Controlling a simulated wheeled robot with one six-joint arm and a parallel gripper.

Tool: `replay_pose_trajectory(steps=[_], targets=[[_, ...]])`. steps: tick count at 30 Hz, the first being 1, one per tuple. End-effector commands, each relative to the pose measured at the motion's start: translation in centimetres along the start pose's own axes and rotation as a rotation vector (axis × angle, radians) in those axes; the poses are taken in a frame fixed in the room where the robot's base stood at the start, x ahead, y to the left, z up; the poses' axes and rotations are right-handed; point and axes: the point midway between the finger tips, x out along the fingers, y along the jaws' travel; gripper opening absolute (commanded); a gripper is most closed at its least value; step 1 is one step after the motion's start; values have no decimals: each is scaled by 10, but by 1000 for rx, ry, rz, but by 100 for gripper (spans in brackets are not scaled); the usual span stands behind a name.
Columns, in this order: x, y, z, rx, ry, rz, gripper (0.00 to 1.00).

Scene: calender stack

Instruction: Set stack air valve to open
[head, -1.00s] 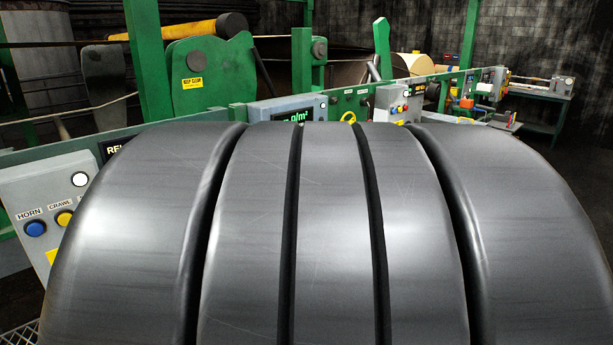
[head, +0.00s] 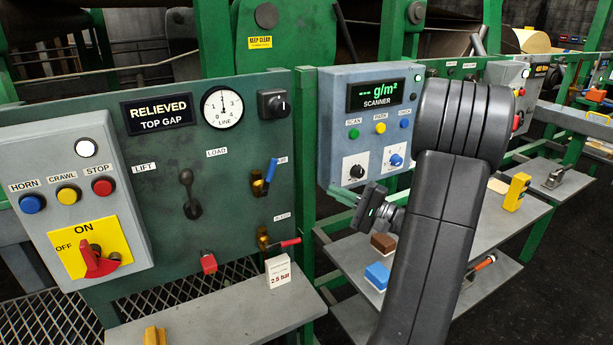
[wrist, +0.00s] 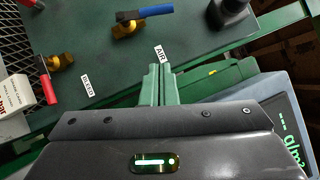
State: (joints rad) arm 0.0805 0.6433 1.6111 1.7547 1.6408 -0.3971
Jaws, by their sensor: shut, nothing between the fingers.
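The air valve is a small brass valve with a blue lever (head: 271,170) on the green panel, beside a partly hidden label. In the head view the lever points up and slightly right. In the wrist view the blue lever (wrist: 144,13) lies nearly level at the top, with the AIR label (wrist: 160,52) near it. My gripper (head: 343,205) is right of the valve, apart from it. In the wrist view my gripper (wrist: 160,72) has its two green fingers together, with nothing between them. The valve's pipe direction is hard to tell.
Below the air valve is a bleed valve with a red lever (head: 287,243). A white 2.5 bar card (head: 279,272) stands on the shelf (head: 225,312). A dark lift/load lever (head: 190,192) is left. The scanner box (head: 340,130) adjoins the panel at right.

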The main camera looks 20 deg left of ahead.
Motion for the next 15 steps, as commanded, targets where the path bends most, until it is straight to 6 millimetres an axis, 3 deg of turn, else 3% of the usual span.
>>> replay_pose_trajectory(steps=[5,15], targets=[[20,-2,1,0,-3,-3,0],[92,-3,2,1,-3,-1,0]])
